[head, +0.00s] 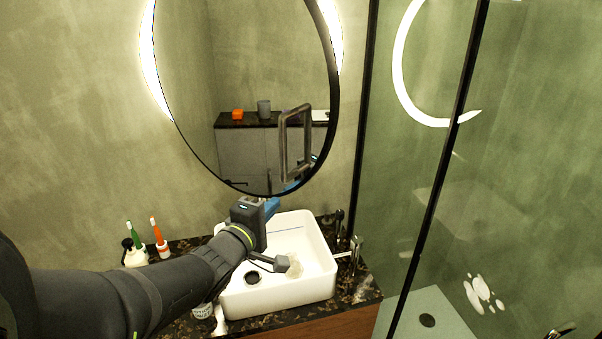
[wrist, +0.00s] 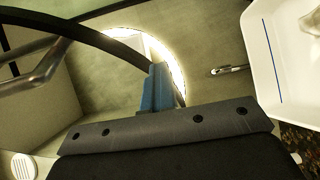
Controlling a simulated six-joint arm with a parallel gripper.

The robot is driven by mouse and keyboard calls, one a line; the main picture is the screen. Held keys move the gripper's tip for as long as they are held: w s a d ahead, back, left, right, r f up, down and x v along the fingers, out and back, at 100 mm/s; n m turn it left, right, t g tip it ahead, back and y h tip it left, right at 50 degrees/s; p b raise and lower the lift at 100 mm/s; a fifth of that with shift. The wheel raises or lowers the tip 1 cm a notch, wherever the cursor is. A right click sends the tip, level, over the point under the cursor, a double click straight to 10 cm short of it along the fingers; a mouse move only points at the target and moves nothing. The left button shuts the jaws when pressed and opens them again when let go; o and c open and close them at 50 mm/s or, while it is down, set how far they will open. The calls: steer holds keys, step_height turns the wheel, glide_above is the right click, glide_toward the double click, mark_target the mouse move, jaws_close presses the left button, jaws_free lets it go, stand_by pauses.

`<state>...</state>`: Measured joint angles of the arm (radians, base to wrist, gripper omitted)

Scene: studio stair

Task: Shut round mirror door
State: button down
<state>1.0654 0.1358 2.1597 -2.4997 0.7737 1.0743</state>
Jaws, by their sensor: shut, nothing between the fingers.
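The round mirror door (head: 225,70) has a black rim and stands ajar, off the lit ring (head: 152,60) on the wall. A metal loop handle (head: 283,150) is on its lower right. In the wrist view, the door's black rim (wrist: 100,38) arcs across the upper left, and the lit ring (wrist: 174,66) shows behind it. My gripper (head: 284,190), with blue fingers, is shut and empty at the door's lower right edge. In the wrist view the fingers (wrist: 158,88) overlap the rim; I cannot tell whether they touch it.
A white basin (head: 322,270) sits below the mirror on a dark stone counter (head: 365,288), with a tap (head: 348,250) at its right. Toothbrushes (head: 155,232) and a small bottle (head: 130,252) stand at the left. A black-framed glass shower panel (head: 400,190) bounds the right side.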

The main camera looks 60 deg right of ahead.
steer(key=m+g, duration=0.1)
steer(key=g, duration=0.1)
glide_toward(310, 172)
steer(key=a, duration=0.3)
steer(key=shift+t+h, duration=0.3)
steer(key=shift+t, duration=0.1)
steer(key=d, duration=1.3)
steer(key=shift+s+d+f, duration=0.25)
steer(key=shift+d, duration=0.6)
steer(key=shift+s+d, duration=0.1)
steer(key=shift+d, duration=0.4)
steer(key=w+d, duration=0.4)
steer(key=d, duration=0.9)
steer(key=w+d, duration=0.3)
steer(key=d, duration=1)
steer(key=s+a, duration=0.9)
steer(key=a, duration=0.1)
steer(key=shift+w+d, duration=0.1)
steer(key=shift+d, duration=0.05)
